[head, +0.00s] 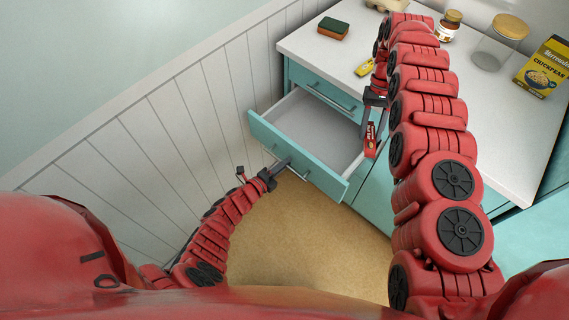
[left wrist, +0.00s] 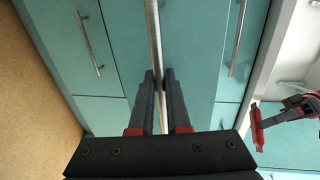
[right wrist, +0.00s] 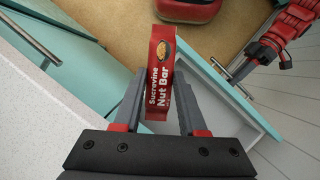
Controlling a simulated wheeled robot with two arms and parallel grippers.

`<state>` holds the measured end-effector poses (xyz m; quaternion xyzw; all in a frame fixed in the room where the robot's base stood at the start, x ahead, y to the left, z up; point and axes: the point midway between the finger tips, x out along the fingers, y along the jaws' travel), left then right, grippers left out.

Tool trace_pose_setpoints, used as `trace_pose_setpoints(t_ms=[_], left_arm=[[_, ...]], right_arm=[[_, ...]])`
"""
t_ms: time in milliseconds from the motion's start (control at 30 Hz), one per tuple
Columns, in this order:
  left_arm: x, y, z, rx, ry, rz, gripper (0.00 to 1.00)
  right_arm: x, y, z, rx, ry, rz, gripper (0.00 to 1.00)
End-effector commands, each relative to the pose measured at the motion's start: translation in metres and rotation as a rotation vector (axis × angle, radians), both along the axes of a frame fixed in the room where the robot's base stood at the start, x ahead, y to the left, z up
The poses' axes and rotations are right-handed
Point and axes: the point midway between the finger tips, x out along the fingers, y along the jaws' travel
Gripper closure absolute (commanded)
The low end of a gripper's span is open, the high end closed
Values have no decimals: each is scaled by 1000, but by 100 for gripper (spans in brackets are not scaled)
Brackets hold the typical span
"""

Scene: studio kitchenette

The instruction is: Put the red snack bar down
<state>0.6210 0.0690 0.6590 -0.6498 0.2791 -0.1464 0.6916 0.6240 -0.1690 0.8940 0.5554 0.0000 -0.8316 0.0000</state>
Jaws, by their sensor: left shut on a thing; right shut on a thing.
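The red snack bar (head: 371,142) is held in my right gripper (head: 376,122), at the right side of the open drawer (head: 258,128). In the right wrist view the bar (right wrist: 160,75), labelled "Nut Bar", stands lengthwise between the two fingers (right wrist: 158,108). The drawer is pulled out and its visible inside is empty. My left gripper (head: 284,164) is shut on the drawer's metal handle (head: 300,174). The handle (left wrist: 154,45) runs between its fingers (left wrist: 160,95) in the left wrist view.
The white counter (head: 400,100) carries a sponge (head: 333,28), a yellow object (head: 365,68), a small jar (head: 448,26), a wooden-lidded glass jar (head: 500,42) and a chickpea box (head: 545,68). A panelled wall (head: 180,120) is at left. The floor (head: 320,240) ahead is clear.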

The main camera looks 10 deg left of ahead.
Motion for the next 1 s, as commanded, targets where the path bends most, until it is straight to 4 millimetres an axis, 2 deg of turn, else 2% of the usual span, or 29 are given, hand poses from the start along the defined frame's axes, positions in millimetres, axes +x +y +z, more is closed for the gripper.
trace_pose_setpoints(t_ms=[867, 1000], left_arm=[[0, 1, 0, 1, 1, 1, 100], [-6, 8, -4, 5, 1, 3, 100]], right_arm=[[0, 0, 0, 0, 0, 0, 100], [0, 0, -4, 0, 0, 0, 100]])
